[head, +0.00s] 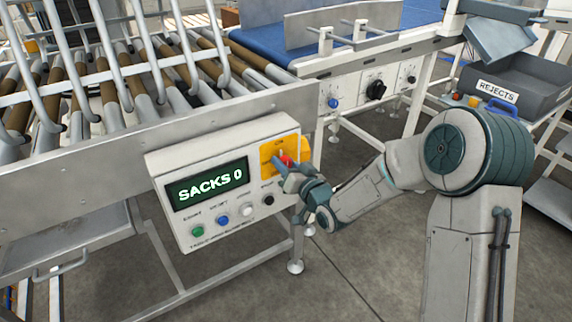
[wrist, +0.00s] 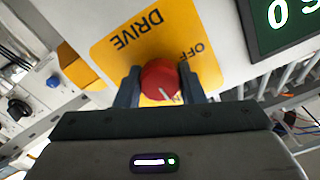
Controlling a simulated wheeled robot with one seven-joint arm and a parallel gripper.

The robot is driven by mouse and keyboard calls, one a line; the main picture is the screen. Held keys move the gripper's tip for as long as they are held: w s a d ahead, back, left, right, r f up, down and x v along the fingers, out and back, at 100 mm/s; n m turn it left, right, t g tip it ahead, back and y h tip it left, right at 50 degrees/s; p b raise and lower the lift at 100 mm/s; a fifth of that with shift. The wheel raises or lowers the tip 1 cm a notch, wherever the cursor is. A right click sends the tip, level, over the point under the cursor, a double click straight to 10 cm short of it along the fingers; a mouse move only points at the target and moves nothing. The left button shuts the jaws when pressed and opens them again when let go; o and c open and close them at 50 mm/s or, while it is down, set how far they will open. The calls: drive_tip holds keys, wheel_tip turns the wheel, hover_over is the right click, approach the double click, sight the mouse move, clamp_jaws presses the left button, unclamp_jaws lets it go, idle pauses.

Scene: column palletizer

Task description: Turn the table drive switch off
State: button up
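The table drive switch is a red round knob (head: 287,161) on a yellow plate (head: 268,152) at the right end of the white control box (head: 214,216). In the wrist view the red knob (wrist: 160,80) sits between the two dark fingers of my gripper (wrist: 161,84), which appear to touch both its sides. A pale pointer line shows on the knob.
The box display (head: 208,184) reads SACKS 0, with green, blue, white and black buttons below. Above is a roller table (head: 130,85) with metal guard bars. Behind stand a blue belt conveyor (head: 270,42) with knobs and a grey REJECTS bin (head: 530,85). Floor is clear below.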

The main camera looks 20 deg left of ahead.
drive_tip(key=shift+f+b, duration=0.15)
drive_tip(key=shift+b, duration=0.35)
drive_tip(key=shift+f+n+b, duration=0.1)
drive_tip(key=shift+n+b, duration=0.6)
drive_tip(key=shift+b, duration=0.25)
drive_tip(key=n+b, duration=0.2)
drive_tip(key=b, duration=0.2)
drive_tip(key=shift+f, duration=0.15)
drive_tip(key=n+b, duration=0.5)
drive_tip(key=b, duration=0.3)
drive_tip(key=shift+n, duration=0.4)
drive_tip(key=n+b, duration=0.5)
drive_tip(key=b, duration=0.2)
drive_tip(key=n+b, duration=0.3)
drive_tip(key=shift+r+n, duration=0.3)
drive_tip(key=shift+r, duration=0.1)
drive_tip(key=o, duration=1)
